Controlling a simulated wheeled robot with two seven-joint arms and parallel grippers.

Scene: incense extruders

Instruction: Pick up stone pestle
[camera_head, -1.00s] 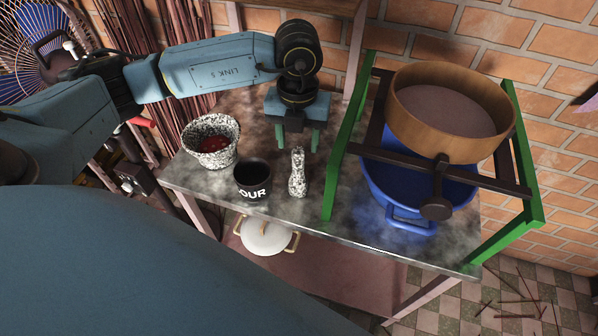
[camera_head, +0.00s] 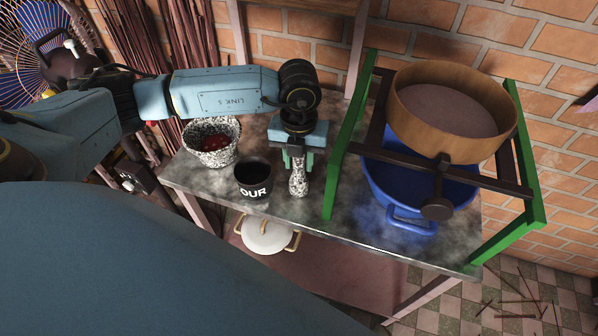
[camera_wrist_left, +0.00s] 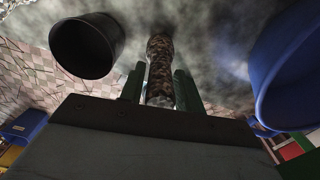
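The speckled black-and-white stone pestle (camera_head: 298,181) stands on the grey stone tabletop (camera_head: 215,184), between the black cup and the green frame. My left gripper (camera_head: 298,160) is over its upper end, with green fingers on either side of it. In the left wrist view the pestle (camera_wrist_left: 160,70) shows between the two fingers (camera_wrist_left: 158,88), with a small gap visible at the sides, so the gripper looks open. The pestle's top is hidden by the gripper in the head view. The speckled mortar (camera_head: 211,143), with dark red contents, stands to the left. My right gripper is not in view.
A black cup (camera_head: 252,176) lettered "OUR" stands close left of the pestle. To the right, a green frame (camera_head: 340,150) holds a wooden sieve (camera_head: 450,130) over a blue basin (camera_head: 400,205). A white lidded pot (camera_head: 266,236) sits below the tabletop.

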